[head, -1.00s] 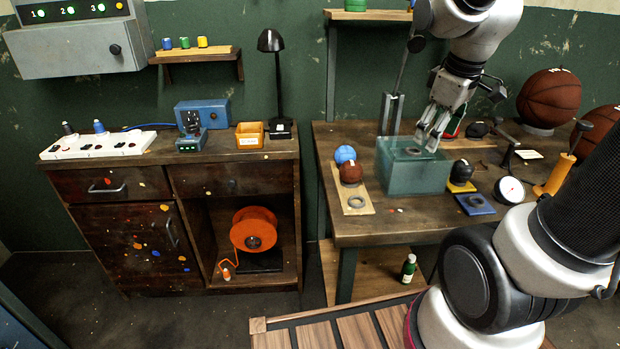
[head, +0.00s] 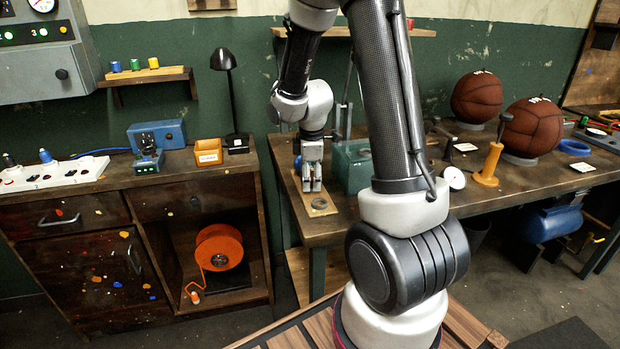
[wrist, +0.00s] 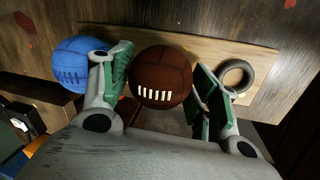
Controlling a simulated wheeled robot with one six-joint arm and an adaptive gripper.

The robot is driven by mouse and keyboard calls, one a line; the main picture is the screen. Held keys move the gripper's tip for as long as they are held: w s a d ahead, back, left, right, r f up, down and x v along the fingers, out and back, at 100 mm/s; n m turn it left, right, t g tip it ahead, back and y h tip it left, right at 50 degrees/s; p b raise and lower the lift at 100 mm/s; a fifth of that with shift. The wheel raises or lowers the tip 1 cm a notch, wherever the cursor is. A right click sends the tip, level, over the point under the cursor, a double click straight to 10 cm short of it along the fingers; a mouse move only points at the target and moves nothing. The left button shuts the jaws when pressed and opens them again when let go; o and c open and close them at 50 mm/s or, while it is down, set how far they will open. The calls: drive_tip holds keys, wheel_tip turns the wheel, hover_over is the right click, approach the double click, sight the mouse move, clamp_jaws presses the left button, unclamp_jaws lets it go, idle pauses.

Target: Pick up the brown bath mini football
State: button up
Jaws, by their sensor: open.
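The brown mini football (wrist: 161,76), with white lacing, sits on a light wooden board (wrist: 215,55) in the wrist view. My gripper (wrist: 162,90) is open, with one green-padded finger on each side of the ball. The left finger is between the brown ball and a blue ball (wrist: 78,64). I cannot tell whether either finger touches the brown ball.
A dark ring (wrist: 236,76) lies on the board just right of the right finger. Two large brown balls (head: 477,97) (head: 533,128) rest farther right. A cabinet (head: 90,235) stands left.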

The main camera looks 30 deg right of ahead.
drive_tip(key=shift+d+f, duration=0.1)
drive_tip(key=shift+f, duration=0.25)
drive_tip(key=c, duration=0.7)
